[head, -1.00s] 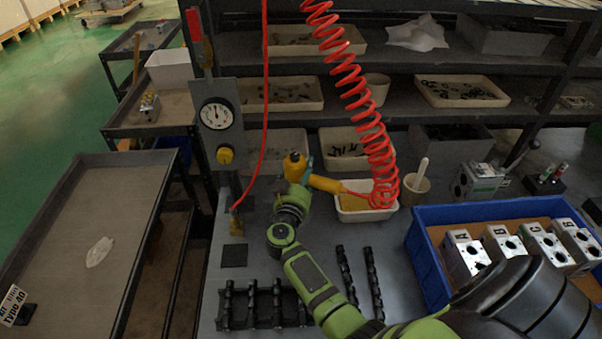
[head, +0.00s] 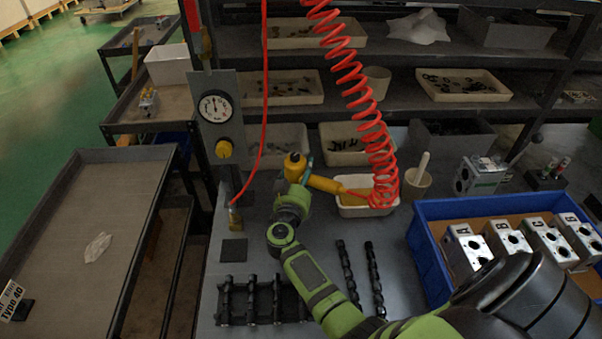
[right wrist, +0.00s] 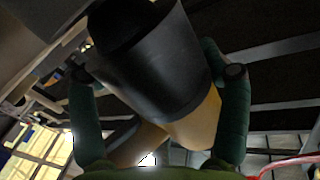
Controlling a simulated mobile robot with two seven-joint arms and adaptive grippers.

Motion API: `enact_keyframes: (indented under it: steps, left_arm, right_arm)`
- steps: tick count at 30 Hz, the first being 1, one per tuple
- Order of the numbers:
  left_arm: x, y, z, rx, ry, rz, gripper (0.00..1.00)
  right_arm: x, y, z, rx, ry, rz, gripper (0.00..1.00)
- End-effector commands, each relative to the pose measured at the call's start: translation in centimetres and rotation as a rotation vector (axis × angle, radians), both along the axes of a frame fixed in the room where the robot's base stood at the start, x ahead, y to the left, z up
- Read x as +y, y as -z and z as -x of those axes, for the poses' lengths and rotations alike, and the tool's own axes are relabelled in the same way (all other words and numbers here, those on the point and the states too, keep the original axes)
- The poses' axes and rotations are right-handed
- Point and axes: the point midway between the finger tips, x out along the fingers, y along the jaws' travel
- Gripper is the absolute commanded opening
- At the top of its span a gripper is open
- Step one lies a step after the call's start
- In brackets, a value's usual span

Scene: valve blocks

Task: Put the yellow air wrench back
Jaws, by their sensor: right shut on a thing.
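The yellow air wrench (head: 322,183) is held in the air by my right gripper (head: 300,178), above the grey bench. Its red coiled hose (head: 366,125) runs from it up to the top of the view. In the right wrist view, the wrench's black and yellow body (right wrist: 165,75) lies between the two green fingers of my right gripper (right wrist: 160,90). My left gripper is not in view.
A white bin (head: 368,207) stands behind the wrench, with a cup (head: 416,186) beside it. A gauge panel (head: 215,115) stands left. A blue crate (head: 432,270) with lettered valve blocks is at right. Black shafts (head: 348,275) and a black rack (head: 262,302) lie in front.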

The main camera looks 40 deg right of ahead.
Motion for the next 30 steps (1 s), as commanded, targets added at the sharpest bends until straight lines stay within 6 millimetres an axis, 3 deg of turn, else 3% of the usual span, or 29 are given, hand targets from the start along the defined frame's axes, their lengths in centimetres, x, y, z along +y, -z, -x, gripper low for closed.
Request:
enact_keyframes:
  steps: [30]
  left_arm:
    - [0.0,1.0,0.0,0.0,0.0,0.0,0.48]
  right_arm:
    - [0.0,1.1,-0.2,-0.009,0.0,0.005,0.24]
